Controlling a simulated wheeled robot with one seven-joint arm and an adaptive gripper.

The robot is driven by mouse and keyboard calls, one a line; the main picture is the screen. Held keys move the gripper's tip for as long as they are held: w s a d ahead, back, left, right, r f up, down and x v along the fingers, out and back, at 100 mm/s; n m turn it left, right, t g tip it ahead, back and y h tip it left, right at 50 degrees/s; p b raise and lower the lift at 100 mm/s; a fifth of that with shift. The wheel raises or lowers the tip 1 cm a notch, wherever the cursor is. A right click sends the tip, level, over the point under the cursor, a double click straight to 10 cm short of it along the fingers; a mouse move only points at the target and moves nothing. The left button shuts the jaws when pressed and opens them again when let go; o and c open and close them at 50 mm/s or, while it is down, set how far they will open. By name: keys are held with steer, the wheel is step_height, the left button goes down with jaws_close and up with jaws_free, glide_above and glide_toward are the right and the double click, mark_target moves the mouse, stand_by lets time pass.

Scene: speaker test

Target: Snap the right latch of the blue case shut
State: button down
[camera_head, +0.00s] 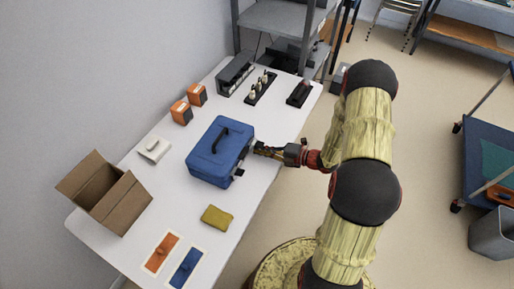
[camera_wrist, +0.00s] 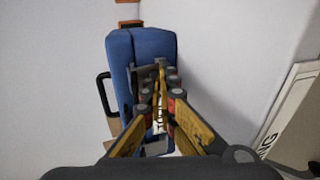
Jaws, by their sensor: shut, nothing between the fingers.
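The blue case (camera_head: 214,160) lies closed-looking on the white table, with a black handle on its lid. In the wrist view the case (camera_wrist: 121,52) shows a seam between lid and body. My gripper (camera_head: 257,149) is shut and empty at the case's right side, close to its upper right corner. In the wrist view my gripper (camera_wrist: 161,66) has its fingertips together in front of the latch side; I cannot tell if they touch. A dark latch (camera_head: 239,173) shows near the lower right corner. The other latch is largely hidden by my fingers; its position is unclear.
An open cardboard box (camera_head: 123,204) and a yellow sponge-like block (camera_head: 217,217) stand nearer the front. Orange boxes (camera_head: 181,112), a grey-black holder (camera_head: 236,73) and a rack with small pieces (camera_head: 261,88) are at the back. The table right of the case is mostly clear.

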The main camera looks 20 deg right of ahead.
stand_by(0.5)
steer(key=shift+s+d+p, duration=0.65)
steer(key=shift+s+d, duration=0.5)
steer(key=shift+s, duration=0.15)
steer(key=shift+s+d+p, duration=0.65)
steer(key=shift+s+d, duration=0.45)
steer(key=shift+s, duration=0.2)
steer(key=shift+r, duration=0.1)
